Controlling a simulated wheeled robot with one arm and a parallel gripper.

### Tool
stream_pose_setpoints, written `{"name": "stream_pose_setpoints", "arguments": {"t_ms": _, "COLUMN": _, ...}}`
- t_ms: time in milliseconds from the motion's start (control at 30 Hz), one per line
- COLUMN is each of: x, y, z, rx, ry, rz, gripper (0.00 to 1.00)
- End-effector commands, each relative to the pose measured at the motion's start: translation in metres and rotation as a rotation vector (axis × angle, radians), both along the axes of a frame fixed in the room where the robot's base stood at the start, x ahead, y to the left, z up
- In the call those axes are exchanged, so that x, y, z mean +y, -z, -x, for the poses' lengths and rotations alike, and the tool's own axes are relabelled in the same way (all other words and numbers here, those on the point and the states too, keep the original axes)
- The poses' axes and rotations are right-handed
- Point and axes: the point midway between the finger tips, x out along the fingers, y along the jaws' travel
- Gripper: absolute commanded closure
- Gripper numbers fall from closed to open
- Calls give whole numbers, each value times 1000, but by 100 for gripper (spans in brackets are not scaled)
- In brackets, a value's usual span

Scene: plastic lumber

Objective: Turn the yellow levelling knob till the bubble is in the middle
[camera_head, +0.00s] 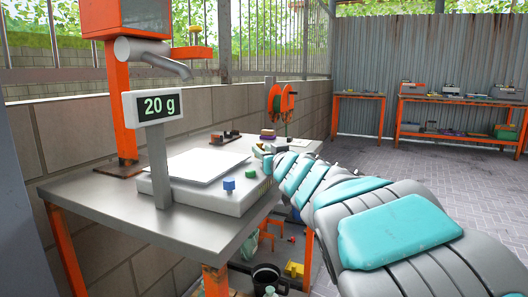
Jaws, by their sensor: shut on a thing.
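The scale (215,198) stands on a steel-topped table, with a flat pale plate (200,166) on it. Its display (158,105) on a post reads 20 g. My arm reaches in from the right, and my gripper (268,164) is at the scale's right end, small and partly hidden by my own arm. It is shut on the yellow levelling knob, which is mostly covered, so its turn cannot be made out. The bubble cannot be made out in this view.
An orange reel (281,100) stands at the table's back. An orange post with a grey spout (150,52) rises behind the display. Assorted items lie under the table.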

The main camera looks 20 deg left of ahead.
Motion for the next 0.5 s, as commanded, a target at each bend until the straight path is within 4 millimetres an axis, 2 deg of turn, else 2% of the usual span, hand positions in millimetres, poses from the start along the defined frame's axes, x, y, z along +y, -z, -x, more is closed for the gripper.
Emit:
{"name": "stream_pose_setpoints", "arguments": {"t_ms": 267, "x": 0, "y": -2, "z": 0, "rx": 3, "ry": -36, "rz": 3, "gripper": 100}}
{"name": "stream_pose_setpoints", "arguments": {"t_ms": 500, "x": 2, "y": -3, "z": 2, "rx": 8, "ry": -173, "rz": 2, "gripper": 100}}
